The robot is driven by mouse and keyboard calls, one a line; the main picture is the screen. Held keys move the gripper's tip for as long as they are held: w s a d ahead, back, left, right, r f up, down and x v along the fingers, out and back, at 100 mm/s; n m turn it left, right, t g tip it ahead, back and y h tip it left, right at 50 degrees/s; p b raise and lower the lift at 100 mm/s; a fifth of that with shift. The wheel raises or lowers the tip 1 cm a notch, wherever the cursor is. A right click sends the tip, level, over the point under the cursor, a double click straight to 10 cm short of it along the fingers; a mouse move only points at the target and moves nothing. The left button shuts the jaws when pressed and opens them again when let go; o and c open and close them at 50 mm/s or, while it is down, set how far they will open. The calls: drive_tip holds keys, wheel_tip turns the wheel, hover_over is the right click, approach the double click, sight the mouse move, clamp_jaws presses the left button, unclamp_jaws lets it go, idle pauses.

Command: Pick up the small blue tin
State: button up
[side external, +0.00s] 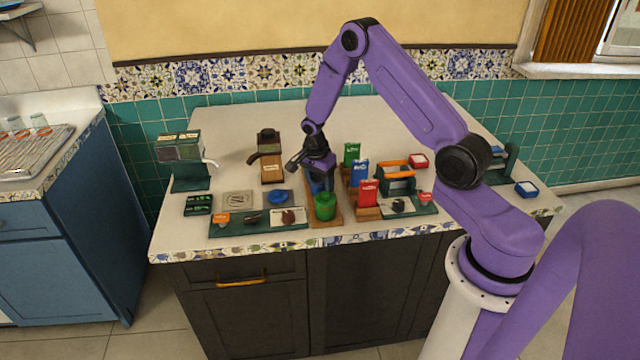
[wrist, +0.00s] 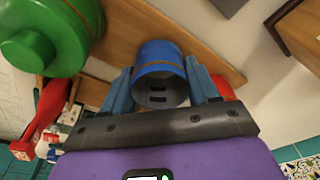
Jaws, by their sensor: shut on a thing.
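The small blue tin (wrist: 160,58) is between the two blue fingers of my gripper (wrist: 158,84) in the wrist view, with a finger against each side. My gripper is shut on it. In the side external view my gripper (side external: 318,183) points down over a narrow wooden board (side external: 338,215), behind the green tin (side external: 325,207). The blue tin is mostly hidden there by the fingers and the green tin. I cannot tell whether it touches the board. The green tin also shows at upper left in the wrist view (wrist: 45,35).
Blue, red and green boxes (side external: 360,173) stand close on the right. A brown dispenser (side external: 269,158) stands behind left. The counter's back is clear.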

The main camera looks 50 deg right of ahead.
drive_tip(key=shift+r, duration=0.4)
wheel_tip(320, 180, up, 2)
drive_tip(key=shift+r, duration=0.2)
drive_tip(key=s+a+r, duration=0.4)
drive_tip(key=s+r, duration=0.5)
drive_tip(key=s, duration=0.4)
drive_tip(key=shift+a+r, duration=0.15)
drive_tip(key=shift+r, duration=0.05)
